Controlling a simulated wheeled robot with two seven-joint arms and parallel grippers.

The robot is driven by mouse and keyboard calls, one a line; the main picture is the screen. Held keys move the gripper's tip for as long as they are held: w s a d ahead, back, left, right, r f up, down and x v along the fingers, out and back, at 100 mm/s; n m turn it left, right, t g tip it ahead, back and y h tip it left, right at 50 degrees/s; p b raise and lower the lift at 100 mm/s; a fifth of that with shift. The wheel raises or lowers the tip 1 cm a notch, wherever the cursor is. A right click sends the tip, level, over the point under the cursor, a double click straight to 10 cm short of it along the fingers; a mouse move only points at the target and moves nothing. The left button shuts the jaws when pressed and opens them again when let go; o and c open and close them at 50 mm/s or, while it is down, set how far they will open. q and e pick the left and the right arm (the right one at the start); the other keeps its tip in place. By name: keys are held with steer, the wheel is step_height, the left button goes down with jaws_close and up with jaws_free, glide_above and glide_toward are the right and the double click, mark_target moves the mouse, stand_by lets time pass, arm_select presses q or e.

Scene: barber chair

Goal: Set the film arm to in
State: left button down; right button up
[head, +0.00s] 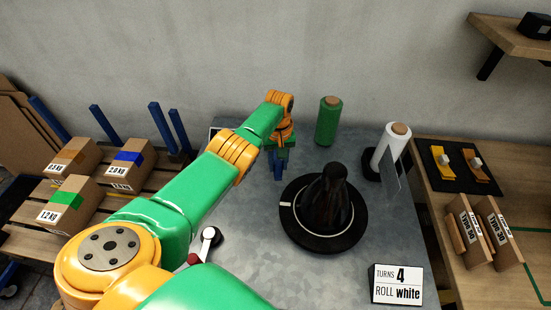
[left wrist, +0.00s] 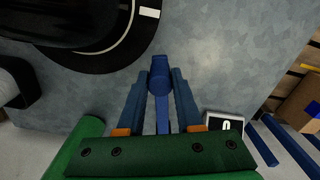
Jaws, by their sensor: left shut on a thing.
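My left gripper (head: 278,165) reaches down at the back of the grey table, left of the black turntable (head: 296,237). In the left wrist view its blue fingers (left wrist: 160,100) are shut on a blue handle (left wrist: 158,68) with a rounded knob, standing between them. I take this handle for part of the film arm; the rest is hidden. A dark, tapered wrapped load (head: 327,200) stands on the turntable. A white film roll (head: 392,145) stands in a dark holder with a clear sheet at the right. My right gripper is not in view.
A green roll (head: 328,121) stands at the back. A small display (left wrist: 223,122) reads 0. A white lever with a red part (head: 203,243) is near my arm. A sign (head: 397,285) reads turns 4, roll white. Boxes (head: 75,155) sit on a pallet at left.

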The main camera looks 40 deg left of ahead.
arm_select(q)
steer(key=shift+w+r, duration=0.15)
steer(key=c, duration=0.7)
jaws_free()
steer(key=shift+d, duration=0.1)
steer(key=shift+o, duration=0.6)
steer(key=shift+w, duration=0.15)
step_height(320, 180, up, 6)
steer(key=shift+p, duration=1.2)
steer(key=shift+d+r, duration=0.1)
steer(key=shift+r, duration=0.35)
steer(key=shift+f, duration=0.1)
